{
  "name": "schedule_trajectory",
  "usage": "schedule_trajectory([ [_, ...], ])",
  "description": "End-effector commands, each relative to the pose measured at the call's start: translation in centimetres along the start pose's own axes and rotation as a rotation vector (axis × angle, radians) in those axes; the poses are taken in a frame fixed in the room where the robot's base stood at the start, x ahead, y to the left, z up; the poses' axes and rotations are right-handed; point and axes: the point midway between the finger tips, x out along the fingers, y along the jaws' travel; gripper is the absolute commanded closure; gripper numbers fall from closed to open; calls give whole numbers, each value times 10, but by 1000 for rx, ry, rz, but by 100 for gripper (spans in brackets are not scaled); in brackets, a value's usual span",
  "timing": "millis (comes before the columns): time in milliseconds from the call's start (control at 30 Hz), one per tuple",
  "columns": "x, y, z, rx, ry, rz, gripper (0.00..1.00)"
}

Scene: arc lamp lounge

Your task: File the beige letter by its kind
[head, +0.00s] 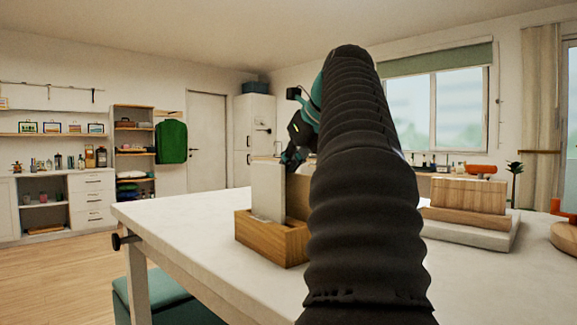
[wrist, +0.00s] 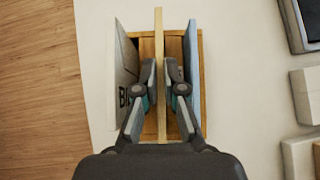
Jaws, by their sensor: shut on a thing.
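The beige letter (wrist: 159,55) shows edge-on in the wrist view as a thin upright strip. My gripper (wrist: 160,75) is shut on it, one finger on each side. The letter is over the middle of a wooden sorter box (wrist: 147,48), between a pale panel (wrist: 124,65) with dark lettering at left and a blue panel (wrist: 193,65) at right. I cannot tell whether it touches the box floor. In the head view the sorter (head: 270,243) stands on the table with the pale panel (head: 268,190) upright in it; my arm hides most of the gripper.
The white table (head: 185,220) is clear left of the sorter. To the right are a wooden block (head: 468,194) on a pale base (head: 480,238) and a round wooden item (head: 566,238). A teal bench (head: 180,302) sits below the table edge.

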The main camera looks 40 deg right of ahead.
Motion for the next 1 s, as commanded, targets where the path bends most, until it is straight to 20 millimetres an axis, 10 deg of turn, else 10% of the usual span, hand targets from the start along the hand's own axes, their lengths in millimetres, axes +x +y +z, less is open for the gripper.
schedule_trajectory([
  [167,0,0,0,0,0,0,62],
  [567,-6,-1,0,1,-1,-2,62],
  [1000,-62,-1,0,1,-1,-1,62],
])
